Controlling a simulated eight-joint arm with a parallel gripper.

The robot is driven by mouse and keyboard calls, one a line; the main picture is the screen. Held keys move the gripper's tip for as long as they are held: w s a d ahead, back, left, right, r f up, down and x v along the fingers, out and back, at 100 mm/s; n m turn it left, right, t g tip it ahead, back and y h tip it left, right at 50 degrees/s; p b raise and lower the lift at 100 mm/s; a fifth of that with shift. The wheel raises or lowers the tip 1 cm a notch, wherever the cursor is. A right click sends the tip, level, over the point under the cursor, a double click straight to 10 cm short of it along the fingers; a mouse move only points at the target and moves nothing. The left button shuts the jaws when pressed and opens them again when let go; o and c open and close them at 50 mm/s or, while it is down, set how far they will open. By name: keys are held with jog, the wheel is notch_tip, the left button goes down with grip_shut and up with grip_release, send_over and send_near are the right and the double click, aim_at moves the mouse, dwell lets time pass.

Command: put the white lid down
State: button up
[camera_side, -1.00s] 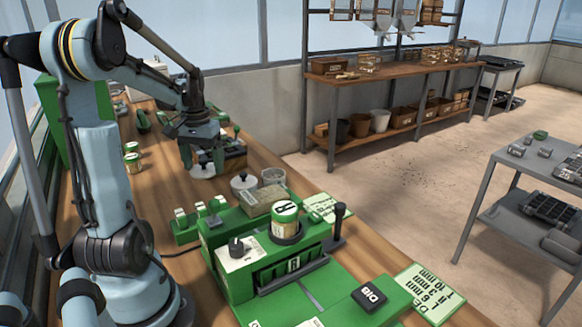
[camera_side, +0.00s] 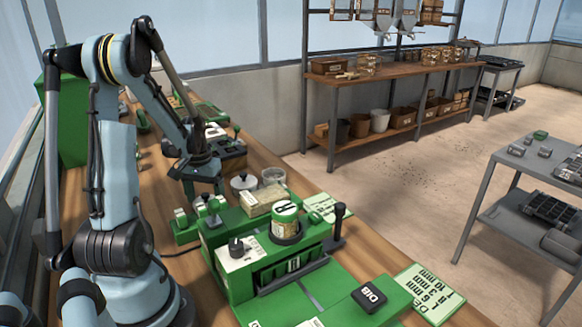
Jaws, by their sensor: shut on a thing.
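My gripper (camera_side: 205,189) is low over the wooden bench, just behind the small green rack with white labels (camera_side: 186,226). It points down and is shut on the white lid. The lid is hard to make out among the fingers and the rack parts, so I cannot tell whether it touches anything below. Another pale round lid with a dark knob (camera_side: 244,182) sits to the right of my gripper. An open clear jar (camera_side: 273,176) stands beside that lid.
A dark tray-like holder (camera_side: 232,150) is behind my gripper. Bare wood shows to the left.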

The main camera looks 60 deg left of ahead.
aim_at(205, 194)
jog(key=shift+f, duration=0.15)
jog(key=o, duration=0.7)
notch_tip(205, 194, up, 12)
jog(key=shift+r, duration=0.15)
dwell(0.4)
